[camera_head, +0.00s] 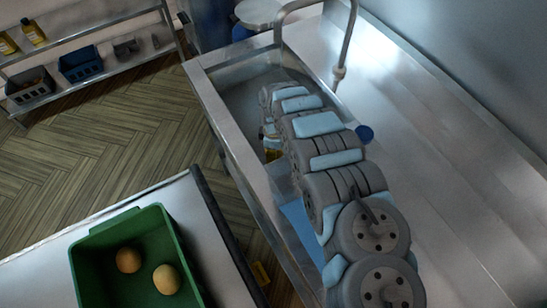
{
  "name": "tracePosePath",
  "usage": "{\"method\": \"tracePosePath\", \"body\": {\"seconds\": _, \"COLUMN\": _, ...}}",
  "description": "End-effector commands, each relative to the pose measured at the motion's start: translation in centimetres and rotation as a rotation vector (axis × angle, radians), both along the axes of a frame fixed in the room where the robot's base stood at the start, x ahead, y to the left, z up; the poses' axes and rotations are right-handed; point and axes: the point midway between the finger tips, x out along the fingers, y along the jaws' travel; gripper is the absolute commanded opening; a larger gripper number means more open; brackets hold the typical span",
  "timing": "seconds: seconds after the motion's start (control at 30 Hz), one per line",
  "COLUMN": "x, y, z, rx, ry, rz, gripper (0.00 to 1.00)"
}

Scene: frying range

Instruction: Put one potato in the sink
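Two potatoes lie in the green crate (84,262) at the lower left: a browner potato (129,260) and a paler potato (167,279). The metal sink (240,100) is a basin in the steel counter at the upper middle. My grey and light-blue arm reaches across the basin and covers much of it. My gripper's fingers do not show; they are hidden behind the arm or out of frame. A small yellowish thing (273,152) shows beside the arm within the basin area, partly covered; I cannot tell what it is.
A tall curved tap (345,45) rises at the sink's back. The steel counter (440,130) to the right is clear. The crate stands on a pale worktop (205,235), with a floor gap before the sink. A shelf rack (95,35) with bottles and bins stands upper left.

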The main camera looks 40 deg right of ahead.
Motion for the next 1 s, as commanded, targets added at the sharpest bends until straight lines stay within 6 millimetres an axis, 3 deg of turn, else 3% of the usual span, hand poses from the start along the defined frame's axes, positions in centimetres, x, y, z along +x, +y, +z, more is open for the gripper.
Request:
{"method": "tracePosePath", "body": {"seconds": 0.27, "x": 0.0, "y": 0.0, "z": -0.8, "rx": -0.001, "ry": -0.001, "rz": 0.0, "gripper": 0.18}}
{"method": "tracePosePath", "body": {"seconds": 0.63, "x": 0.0, "y": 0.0, "z": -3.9, "rx": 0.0, "ry": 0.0, "rz": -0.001, "gripper": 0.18}}
{"method": "tracePosePath", "body": {"seconds": 1.0, "x": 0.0, "y": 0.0, "z": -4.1, "rx": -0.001, "ry": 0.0, "rz": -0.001, "gripper": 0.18}}
